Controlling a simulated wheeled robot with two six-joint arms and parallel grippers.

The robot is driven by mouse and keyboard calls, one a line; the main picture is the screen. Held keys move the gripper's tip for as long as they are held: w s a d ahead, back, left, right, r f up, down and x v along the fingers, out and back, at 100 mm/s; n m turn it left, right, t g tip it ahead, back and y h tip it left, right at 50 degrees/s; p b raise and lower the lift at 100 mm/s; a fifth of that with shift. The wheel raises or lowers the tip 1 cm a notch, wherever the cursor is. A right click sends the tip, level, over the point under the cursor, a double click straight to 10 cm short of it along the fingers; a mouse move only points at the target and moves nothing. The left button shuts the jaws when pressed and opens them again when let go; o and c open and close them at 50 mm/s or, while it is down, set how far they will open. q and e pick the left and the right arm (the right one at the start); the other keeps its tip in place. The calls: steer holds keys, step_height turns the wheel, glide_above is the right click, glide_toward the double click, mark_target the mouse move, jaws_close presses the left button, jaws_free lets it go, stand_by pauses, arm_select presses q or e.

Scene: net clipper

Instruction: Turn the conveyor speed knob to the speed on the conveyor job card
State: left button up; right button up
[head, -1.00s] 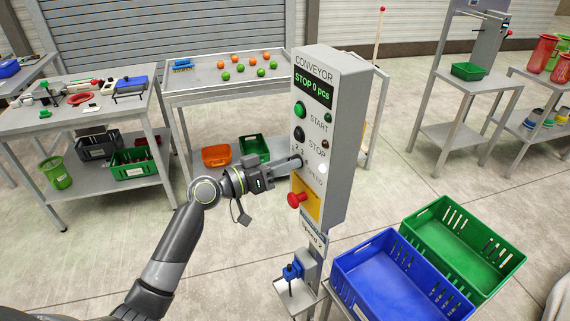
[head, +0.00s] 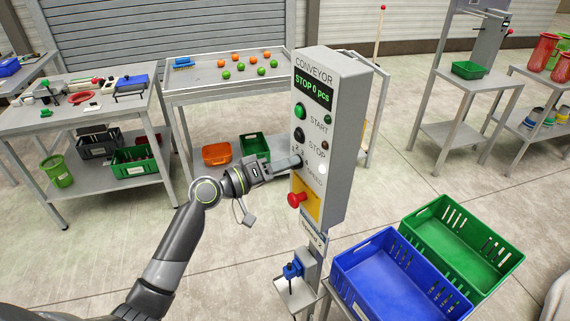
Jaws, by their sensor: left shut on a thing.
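The grey conveyor control box (head: 335,140) stands on a post in the middle of the head view. Its display (head: 313,89) reads "STOP 0 pcs". The green START button (head: 300,110) and the black STOP button (head: 299,134) sit above the speed knob. My left gripper (head: 294,163) is shut on the speed knob at the SPEED label; the fingers hide most of the knob and its pointer. The job card (head: 312,243) hangs below the box and seems to read "Speed 2", though it is small and blurred now. My right gripper is not in view.
A red emergency button (head: 296,199) on a yellow plate sits just below my left gripper. A blue crate (head: 345,267) and a green crate (head: 443,206) stand at the lower right. A table (head: 190,94) with orange and green balls stands behind.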

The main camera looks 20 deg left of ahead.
arm_select(q)
steer(key=o, duration=1)
steer(key=shift+b+v, duration=4.05)
steer(key=shift+v, duration=4.65)
steer(key=shift+a, duration=0.1)
